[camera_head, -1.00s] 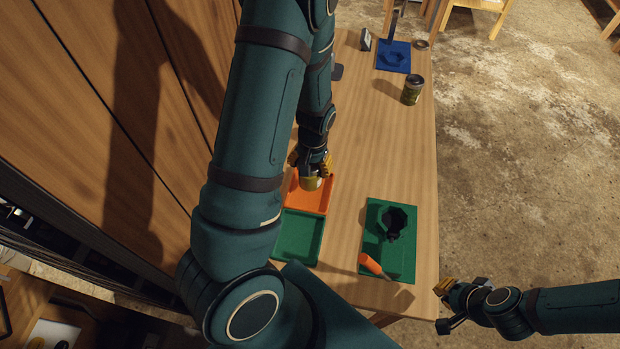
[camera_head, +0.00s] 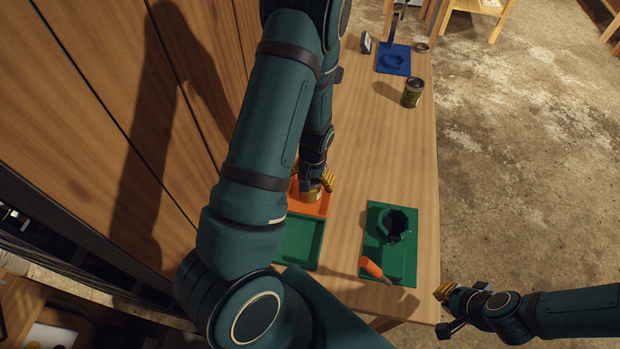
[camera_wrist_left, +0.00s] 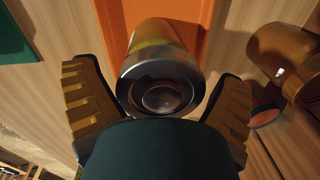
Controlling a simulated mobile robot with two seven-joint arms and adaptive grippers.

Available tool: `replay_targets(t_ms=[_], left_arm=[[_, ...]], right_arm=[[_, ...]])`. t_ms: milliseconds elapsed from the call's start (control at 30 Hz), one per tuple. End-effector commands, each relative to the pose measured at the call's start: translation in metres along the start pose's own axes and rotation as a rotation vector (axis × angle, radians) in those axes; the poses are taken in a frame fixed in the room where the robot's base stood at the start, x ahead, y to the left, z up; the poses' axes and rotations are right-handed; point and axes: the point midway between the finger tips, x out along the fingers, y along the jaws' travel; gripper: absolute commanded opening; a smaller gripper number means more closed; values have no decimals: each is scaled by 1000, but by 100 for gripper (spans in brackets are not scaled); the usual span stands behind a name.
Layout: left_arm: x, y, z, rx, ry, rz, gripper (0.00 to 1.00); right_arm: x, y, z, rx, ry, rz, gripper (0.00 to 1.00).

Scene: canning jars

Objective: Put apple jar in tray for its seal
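A jar with a metal lid and yellowish sides (camera_head: 311,193) is at the orange tray (camera_head: 322,208); in the left wrist view the jar (camera_wrist_left: 160,75) shows lid toward the camera, over the orange tray (camera_wrist_left: 118,22). I cannot read a label. My left gripper (camera_head: 326,181) is above the tray. In the left wrist view its fingers (camera_wrist_left: 160,100) are spread on either side of the jar, with the lid between them. The green tray (camera_head: 300,240) next to the orange one is empty. My right gripper (camera_head: 444,308) is off the table's right edge, empty; its opening is unclear.
A green fixture (camera_head: 398,265) with a dark ring-shaped tool and an orange-handled tool (camera_head: 371,267) lies at right. Another jar (camera_head: 412,92) and a blue fixture (camera_head: 393,60) stand farther back. A brown rounded object (camera_wrist_left: 285,60) is right of the jar in the wrist view.

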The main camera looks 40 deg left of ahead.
Motion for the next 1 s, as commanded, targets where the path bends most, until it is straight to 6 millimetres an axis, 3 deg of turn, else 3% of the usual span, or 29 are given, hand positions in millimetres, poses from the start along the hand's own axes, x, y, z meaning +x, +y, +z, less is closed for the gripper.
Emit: replay_targets(t_ms=[267,433,800,1000], left_arm=[[-1,0,0,0,0,0,100],[-12,0,-1,0,3,1,100],[-86,1,-1,2,5,2,100],[-114,0,0,1,3,1,100]], right_arm=[[-1,0,0,0,1,0,0],[-5,-2,-1,0,1,-1,0],[-15,-5,-2,0,0,-3,0],[-19,-6,-2,0,0,-3,0]])
